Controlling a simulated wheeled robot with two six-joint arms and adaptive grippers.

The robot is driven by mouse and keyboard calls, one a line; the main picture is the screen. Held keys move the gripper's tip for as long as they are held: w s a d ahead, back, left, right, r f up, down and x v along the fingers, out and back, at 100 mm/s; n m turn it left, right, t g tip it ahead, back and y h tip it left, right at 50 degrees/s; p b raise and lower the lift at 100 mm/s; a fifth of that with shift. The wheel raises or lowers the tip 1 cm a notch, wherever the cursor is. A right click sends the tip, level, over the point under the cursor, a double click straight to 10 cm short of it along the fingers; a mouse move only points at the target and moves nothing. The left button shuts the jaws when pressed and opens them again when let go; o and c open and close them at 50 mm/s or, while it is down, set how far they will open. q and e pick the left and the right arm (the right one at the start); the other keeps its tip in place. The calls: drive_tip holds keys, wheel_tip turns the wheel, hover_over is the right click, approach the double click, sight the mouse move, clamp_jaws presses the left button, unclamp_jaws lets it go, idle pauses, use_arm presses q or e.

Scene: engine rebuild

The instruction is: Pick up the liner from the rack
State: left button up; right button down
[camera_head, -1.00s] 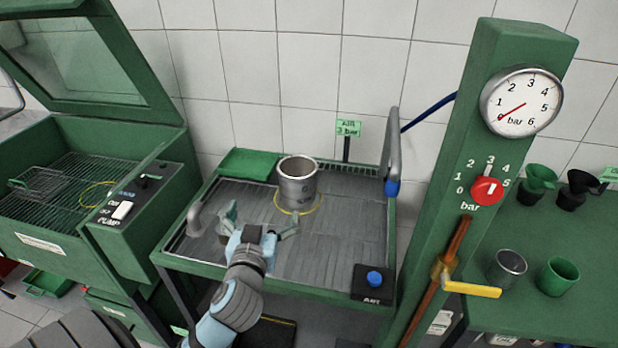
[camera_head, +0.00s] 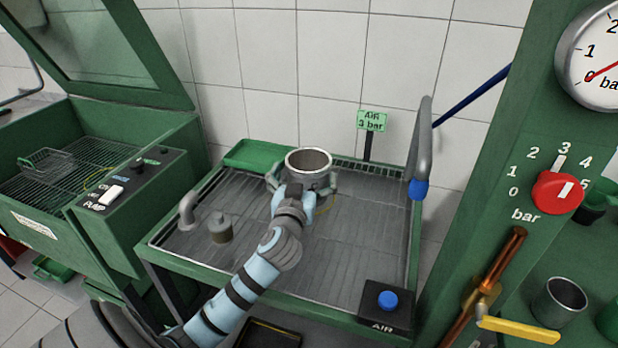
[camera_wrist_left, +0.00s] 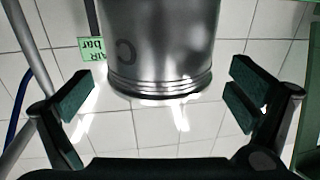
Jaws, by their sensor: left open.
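The liner (camera_head: 309,160) is a grey metal cylinder with an open top, standing upright on the ribbed rack (camera_head: 340,250). My left gripper (camera_head: 305,188) is at the liner's near side, with a finger to each side of it; the arm hides the liner's lower front. In the left wrist view the liner (camera_wrist_left: 160,50) lies between the two open fingers (camera_wrist_left: 160,100), with a visible gap on both sides. Its ridged end is in view there. My right gripper is not in view.
A small grey weight-like part (camera_head: 220,228) and a bent pipe (camera_head: 188,210) are at the rack's left. A green tray (camera_head: 258,155) is behind. A green washer cabinet (camera_head: 120,215) stands left.

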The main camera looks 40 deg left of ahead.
sight(312, 152)
use_arm(q)
drive_tip(key=x, duration=0.4)
drive_tip(key=shift+w, duration=0.3)
drive_tip(key=c, duration=1.2)
drive_tip(key=shift+r, duration=0.1)
